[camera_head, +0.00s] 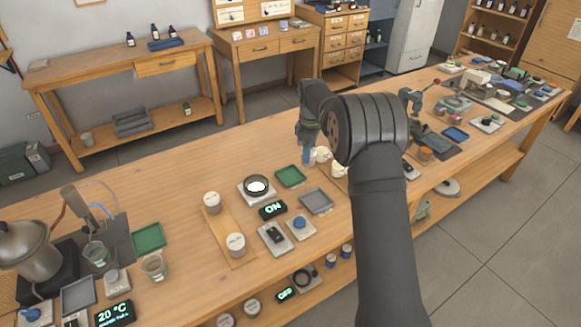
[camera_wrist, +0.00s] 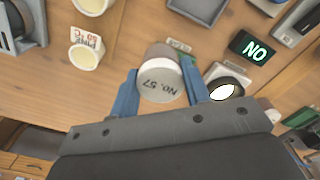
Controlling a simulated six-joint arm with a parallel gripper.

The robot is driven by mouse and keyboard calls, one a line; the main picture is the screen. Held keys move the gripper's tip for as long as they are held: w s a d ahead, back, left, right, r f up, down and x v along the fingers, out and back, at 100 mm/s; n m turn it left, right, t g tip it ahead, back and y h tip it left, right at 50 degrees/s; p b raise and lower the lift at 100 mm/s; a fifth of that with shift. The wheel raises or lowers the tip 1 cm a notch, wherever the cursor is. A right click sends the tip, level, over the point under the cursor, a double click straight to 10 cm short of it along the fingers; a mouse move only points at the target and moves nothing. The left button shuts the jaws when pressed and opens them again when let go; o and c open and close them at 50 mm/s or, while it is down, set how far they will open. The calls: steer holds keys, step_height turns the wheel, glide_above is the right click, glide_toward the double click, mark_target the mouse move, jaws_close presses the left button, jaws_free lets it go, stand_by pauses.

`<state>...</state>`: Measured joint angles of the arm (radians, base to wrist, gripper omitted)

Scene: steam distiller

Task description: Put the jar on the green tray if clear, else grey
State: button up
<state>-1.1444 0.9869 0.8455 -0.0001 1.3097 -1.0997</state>
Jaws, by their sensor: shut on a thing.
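In the head view my gripper (camera_head: 307,158) is above the table, near the back edge of the green tray (camera_head: 291,177); the jar is hard to make out there. That tray looks empty. The grey tray (camera_head: 316,201) in front of it also looks empty; part of a grey tray shows in the wrist view (camera_wrist: 200,8).
A lit round lamp (camera_head: 256,187) and a display reading "ON" (camera_head: 272,209) stand left of the trays. Pale cups (camera_head: 322,154) stand close right of my gripper. Two jars stand on a wooden board (camera_head: 222,238). Another green tray (camera_head: 148,238) lies farther left.

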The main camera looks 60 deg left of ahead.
steer(key=s+a+f, duration=0.2)
steer(key=a, duration=0.1)
steer(key=s+a+f, duration=0.1)
steer(key=a, duration=0.1)
steer(key=shift+s+f, duration=0.4)
steer(key=shift+f, duration=1.95)
steer(key=shift+f, duration=0.15)
steer(key=o, duration=1.1)
step_height(320, 180, up, 12)
steer(key=shift+r, duration=0.15)
